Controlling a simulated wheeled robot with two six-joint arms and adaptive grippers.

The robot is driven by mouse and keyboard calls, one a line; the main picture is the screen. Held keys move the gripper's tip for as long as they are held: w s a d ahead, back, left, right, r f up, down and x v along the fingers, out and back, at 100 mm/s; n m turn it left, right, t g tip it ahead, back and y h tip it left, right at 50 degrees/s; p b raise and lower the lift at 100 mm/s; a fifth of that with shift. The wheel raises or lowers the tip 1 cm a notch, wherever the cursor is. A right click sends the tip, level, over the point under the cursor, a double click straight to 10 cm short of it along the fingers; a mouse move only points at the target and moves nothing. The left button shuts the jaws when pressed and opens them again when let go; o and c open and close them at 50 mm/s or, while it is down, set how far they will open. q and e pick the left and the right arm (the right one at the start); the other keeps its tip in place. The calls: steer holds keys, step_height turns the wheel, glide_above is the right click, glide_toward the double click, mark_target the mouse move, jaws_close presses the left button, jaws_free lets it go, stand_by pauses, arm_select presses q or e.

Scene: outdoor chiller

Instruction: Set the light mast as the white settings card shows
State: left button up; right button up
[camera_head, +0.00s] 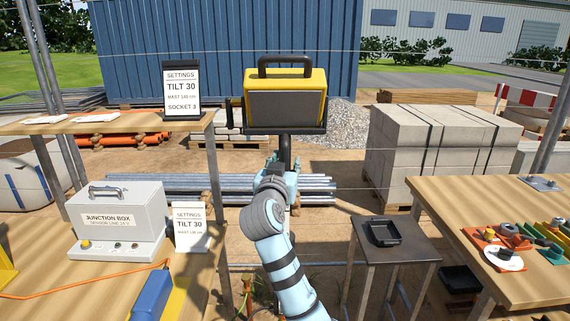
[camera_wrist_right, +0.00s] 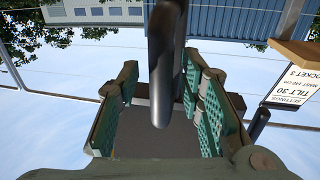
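The light mast carries a yellow flood lamp (camera_head: 285,98) with a black carry handle on top; its dark pole (camera_head: 284,152) runs down behind my right arm. A white settings card (camera_head: 182,86) in a black holder stands on the upper left shelf. It reads tilt 30, socket 3; its mast height is small print. It shows upside down in the right wrist view (camera_wrist_right: 296,85). My right gripper (camera_head: 277,168) is at the pole below the lamp. In the wrist view its green-padded fingers stand apart around a dark rounded bar (camera_wrist_right: 163,70); contact is unclear. My left gripper is out of view.
A second card (camera_head: 190,228), tilt 30, stands beside the grey junction box (camera_head: 115,215) on the left bench. A small table with a black tray (camera_head: 383,232) stands right of my arm. The right bench (camera_head: 450,195) holds coloured parts and a white disc (camera_head: 503,259).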

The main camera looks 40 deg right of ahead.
steer(key=shift+w+f, duration=0.1)
jaws_close()
step_height(320, 180, down, 10)
steer(key=b, duration=0.7)
steer(key=shift+f+b, duration=0.15)
steer(key=shift+b, duration=0.15)
steer(key=shift+o, duration=0.9)
jaws_free()
steer(key=v, duration=0.7)
steer(key=shift+a, duration=0.25)
